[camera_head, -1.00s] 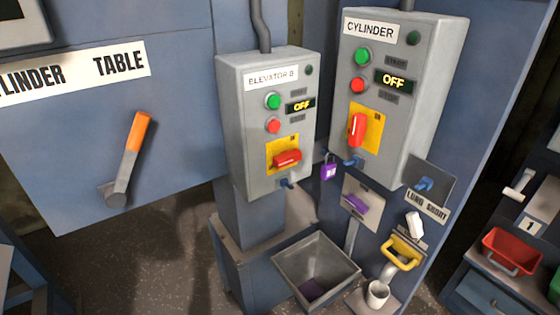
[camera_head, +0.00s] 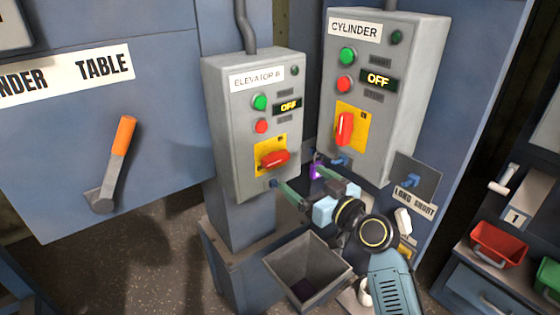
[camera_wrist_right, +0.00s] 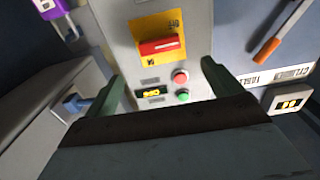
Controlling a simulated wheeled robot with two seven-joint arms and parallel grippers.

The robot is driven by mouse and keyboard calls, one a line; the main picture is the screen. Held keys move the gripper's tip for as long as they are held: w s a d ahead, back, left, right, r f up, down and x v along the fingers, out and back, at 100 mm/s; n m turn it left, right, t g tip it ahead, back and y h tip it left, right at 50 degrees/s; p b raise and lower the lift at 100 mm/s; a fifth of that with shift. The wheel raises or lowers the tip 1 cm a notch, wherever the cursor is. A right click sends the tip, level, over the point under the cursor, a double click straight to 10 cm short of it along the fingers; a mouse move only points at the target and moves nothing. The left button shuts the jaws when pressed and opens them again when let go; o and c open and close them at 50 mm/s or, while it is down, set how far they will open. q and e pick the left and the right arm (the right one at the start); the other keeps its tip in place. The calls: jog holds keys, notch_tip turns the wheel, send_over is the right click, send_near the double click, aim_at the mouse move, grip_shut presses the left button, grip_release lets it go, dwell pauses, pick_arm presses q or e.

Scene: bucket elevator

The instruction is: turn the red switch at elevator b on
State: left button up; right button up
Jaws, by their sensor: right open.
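The red switch (camera_head: 274,160) of elevator B sits on a yellow plate low on the grey ELEVATOR B box (camera_head: 225,140). Its handle lies roughly horizontal, and the box's display (camera_head: 287,106) reads OFF. My right gripper (camera_head: 297,178) is open and empty, just right of and below the switch, with its green fingers apart. In the right wrist view, seen upside down, the red switch (camera_wrist_right: 160,46) shows ahead between and beyond the open fingers (camera_wrist_right: 163,80), not between them in contact. My left gripper is out of view.
The CYLINDER box (camera_head: 398,110) stands close on the right, with its own upright red switch (camera_head: 344,129) and an OFF display. A purple padlock (camera_head: 317,168) hangs near my gripper. An open grey bin (camera_head: 325,260) is below. An orange-handled lever (camera_head: 123,137) is left.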

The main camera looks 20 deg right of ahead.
aim_at(279, 161)
jog(key=x, duration=1)
jog(key=shift+w+a, duration=0.1)
jog(key=shift+w, duration=0.2)
jog(key=shift+f, duration=0.1)
jog(key=c, duration=1)
